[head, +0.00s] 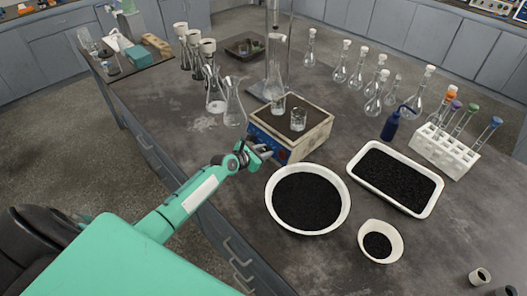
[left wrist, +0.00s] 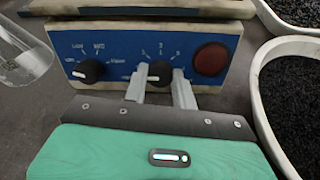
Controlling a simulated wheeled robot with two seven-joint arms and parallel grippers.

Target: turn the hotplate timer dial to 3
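The hotplate (head: 301,140) is a tan box with a blue front panel (left wrist: 120,42). In the left wrist view the panel carries a black left dial (left wrist: 90,70), a black timer dial (left wrist: 160,73) with small number marks above it, and a round red lamp (left wrist: 211,59). The white mark on the timer dial is at its left side, not at the top. My left gripper (left wrist: 160,86) has one finger on each side of the timer dial, with no clear gap, and looks shut on it. It also shows at the panel in the head view (head: 262,153). My right gripper is not in view.
A small beaker (head: 298,119) stands on the hotplate. A round white bowl (head: 308,199) of black grains is close in front, with a white tray (head: 395,178) to its right. Empty flasks (head: 234,103) stand left of the hotplate, near my arm. A blue bottle (head: 391,125) stands right.

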